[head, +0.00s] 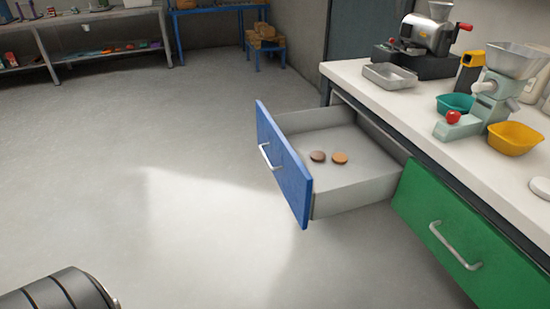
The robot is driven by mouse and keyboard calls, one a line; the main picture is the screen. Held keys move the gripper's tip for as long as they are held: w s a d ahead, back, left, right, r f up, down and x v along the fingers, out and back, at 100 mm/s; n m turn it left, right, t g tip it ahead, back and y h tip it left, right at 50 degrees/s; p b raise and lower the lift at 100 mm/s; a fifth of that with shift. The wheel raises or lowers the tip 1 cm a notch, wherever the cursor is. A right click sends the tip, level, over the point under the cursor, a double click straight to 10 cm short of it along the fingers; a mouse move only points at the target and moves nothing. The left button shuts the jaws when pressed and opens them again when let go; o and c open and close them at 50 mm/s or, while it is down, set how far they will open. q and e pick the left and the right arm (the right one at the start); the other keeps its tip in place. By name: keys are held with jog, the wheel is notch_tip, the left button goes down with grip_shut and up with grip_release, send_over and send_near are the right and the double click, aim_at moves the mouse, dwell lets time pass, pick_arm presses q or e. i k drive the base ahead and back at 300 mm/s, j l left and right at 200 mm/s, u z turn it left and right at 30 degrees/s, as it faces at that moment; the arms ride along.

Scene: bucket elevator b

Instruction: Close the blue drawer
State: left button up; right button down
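The blue drawer (285,163) stands pulled out from under the white counter. Its blue front faces left and carries a silver bar handle (269,157). Inside its grey tray lie two small round brown discs, one darker (318,156) and one lighter (340,157). Neither gripper shows in the head view, and nothing touches the drawer front.
The counter (420,104) holds a metal grinder (427,32), a metal tray (390,76), a green machine (488,103) and teal and yellow bowls (514,139). A green drawer (460,240) sits flush at right. Grey floor (130,150) left of the blue drawer is clear.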

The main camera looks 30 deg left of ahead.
aim_at(373, 171)
jog(key=i+j+u, duration=0.2)
jog(key=i+u, duration=1.05)
jog(key=k+l+z, duration=0.1)
jog(key=k+l, duration=0.05)
jog(key=l, duration=0.05)
